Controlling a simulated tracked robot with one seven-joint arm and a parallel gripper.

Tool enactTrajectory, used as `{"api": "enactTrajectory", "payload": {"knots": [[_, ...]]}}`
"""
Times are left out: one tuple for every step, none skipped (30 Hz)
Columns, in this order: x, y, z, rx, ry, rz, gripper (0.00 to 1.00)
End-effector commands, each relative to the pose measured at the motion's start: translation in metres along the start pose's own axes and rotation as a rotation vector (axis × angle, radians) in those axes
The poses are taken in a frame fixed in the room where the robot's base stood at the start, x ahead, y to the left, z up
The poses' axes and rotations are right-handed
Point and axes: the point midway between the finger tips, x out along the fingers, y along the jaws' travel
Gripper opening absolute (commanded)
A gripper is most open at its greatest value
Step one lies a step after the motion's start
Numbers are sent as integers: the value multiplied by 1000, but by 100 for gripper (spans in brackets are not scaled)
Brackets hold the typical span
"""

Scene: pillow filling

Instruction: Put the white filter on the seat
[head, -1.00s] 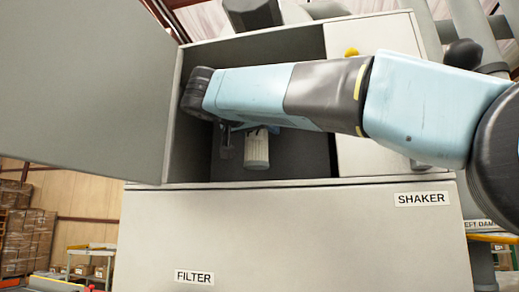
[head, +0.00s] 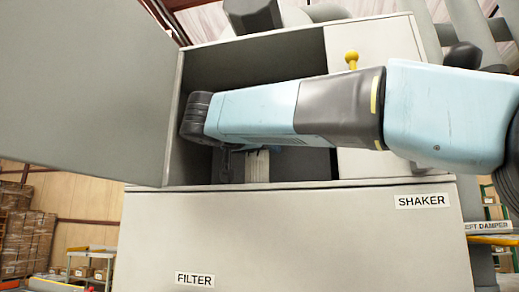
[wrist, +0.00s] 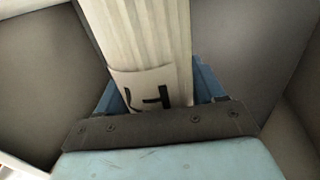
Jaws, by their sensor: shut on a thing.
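There the filter (wrist: 142,35) runs away from the gripper and carries a light label with a black mark. The seat is not visible in either view, so I cannot tell whether the filter touches it.
The open cabinet door (head: 85,85) stands at the left. The light panel (head: 365,45) with a yellow knob (head: 351,59) bounds the opening at the right. My arm crosses the opening. Grey cabinet walls lie close around the filter in the wrist view.

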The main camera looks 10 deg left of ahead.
Motion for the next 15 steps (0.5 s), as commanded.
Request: {"api": "enactTrajectory", "payload": {"knots": [[0, -2, 8, -17, -7, 3, 27], [1, -2, 9, -19, -7, 3, 27], [1, -2, 11, -21, -8, 4, 27], [1, -3, 12, -23, -9, 4, 27], [1, -3, 13, -24, -10, 4, 27], [1, -3, 15, -25, -10, 5, 27], [1, -3, 16, -26, -11, 5, 27], [1, -3, 16, -27, -12, 6, 27], [1, -3, 17, -27, -13, 6, 27], [1, -4, 17, -27, -13, 6, 27], [1, -4, 18, -28, -14, 6, 69], [1, -4, 18, -29, -14, 7, 73], [1, -4, 18, -29, -14, 7, 76], [1, -4, 18, -30, -14, 7, 79], [1, -4, 18, -30, -14, 8, 82]]}}
